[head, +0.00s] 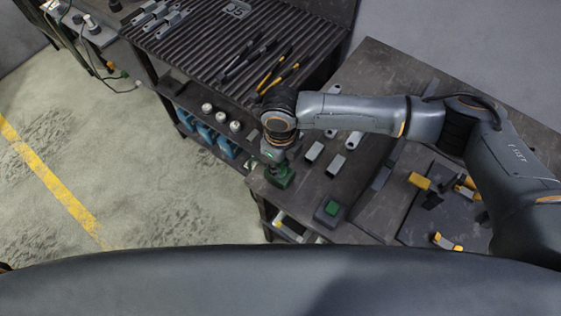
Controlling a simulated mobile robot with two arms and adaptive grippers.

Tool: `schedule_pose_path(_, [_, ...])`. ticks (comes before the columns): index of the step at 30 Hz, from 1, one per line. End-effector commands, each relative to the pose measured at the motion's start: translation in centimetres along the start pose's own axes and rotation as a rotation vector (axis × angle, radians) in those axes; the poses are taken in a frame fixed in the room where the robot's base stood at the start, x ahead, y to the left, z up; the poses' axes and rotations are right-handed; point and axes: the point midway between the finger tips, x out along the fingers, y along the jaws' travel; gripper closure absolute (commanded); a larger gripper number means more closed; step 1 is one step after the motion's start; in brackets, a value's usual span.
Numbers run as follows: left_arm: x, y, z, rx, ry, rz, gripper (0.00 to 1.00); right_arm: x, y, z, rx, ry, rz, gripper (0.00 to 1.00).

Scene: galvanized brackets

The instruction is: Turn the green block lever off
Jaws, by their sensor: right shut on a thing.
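The green block (281,178) is at the left front corner of the dark workbench. My right arm reaches over the bench from the right, and my right gripper (276,157) points down right at the top of the green block. The gripper is shut on the block's lever, but the fingers and wrist hide most of the lever, so its angle cannot be told. My left gripper is not in view.
A grey box with a green top (332,208) sits to the right of the green block. Several grey metal brackets (314,151) lie behind it. Yellow and black parts (419,181) lie farther right. A ribbed rack (205,45) with tools stands at the back left.

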Motion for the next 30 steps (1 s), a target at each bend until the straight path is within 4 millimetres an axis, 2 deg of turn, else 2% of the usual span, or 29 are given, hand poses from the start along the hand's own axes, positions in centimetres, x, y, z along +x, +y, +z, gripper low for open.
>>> schedule_pose_path(18, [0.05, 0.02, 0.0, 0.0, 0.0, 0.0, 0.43, -0.05, 0.01, 0.02, -0.037, -0.001, 0.0, 1.0])
schedule_pose_path(19, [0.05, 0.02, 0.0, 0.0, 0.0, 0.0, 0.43, -0.05, 0.01, 0.02, -0.037, -0.001, 0.0, 0.62])
schedule_pose_path(21, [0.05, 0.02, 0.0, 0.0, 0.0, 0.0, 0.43, -0.04, 0.01, 0.02, -0.037, -0.001, 0.0, 0.48])
schedule_pose_path(22, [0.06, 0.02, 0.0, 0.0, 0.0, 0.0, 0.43, -0.04, 0.0, 0.02, -0.037, -0.001, 0.0, 0.45])
schedule_pose_path(30, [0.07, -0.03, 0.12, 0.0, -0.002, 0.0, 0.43, -0.06, 0.0, 0.02, -0.036, -0.001, 0.0, 0.45])
